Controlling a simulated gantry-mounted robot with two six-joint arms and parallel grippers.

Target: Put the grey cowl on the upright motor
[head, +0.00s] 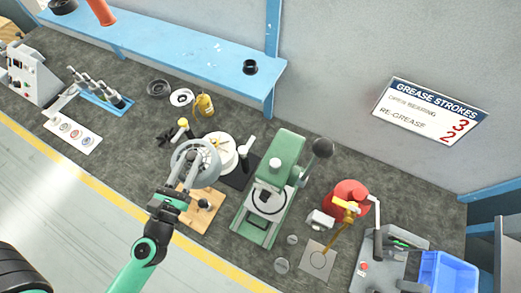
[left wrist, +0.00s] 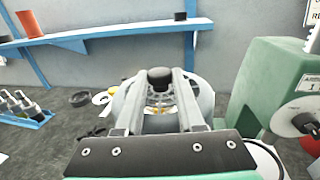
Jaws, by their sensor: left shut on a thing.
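The grey cowl (head: 211,168) is a round, ring-like piece held above the bench in the head view. My left gripper (head: 172,192) is shut on its near side. In the left wrist view the cowl (left wrist: 206,98) lies beyond the two fingers (left wrist: 161,85), with a black knob-like part (left wrist: 160,77) at its middle. A white round piece (head: 226,155) stands just behind and right of the cowl, partly covered by it. I cannot tell which thing is the upright motor, or whether the cowl touches anything below. My right gripper is not in view.
A wooden block (head: 208,212) lies below the cowl. A yellow bottle (head: 204,105) stands behind it. A green press (head: 277,175) stands close on the right. A red pot (head: 349,193) and blue bin (head: 447,275) are farther right. A blue shelf (head: 180,48) runs along the wall.

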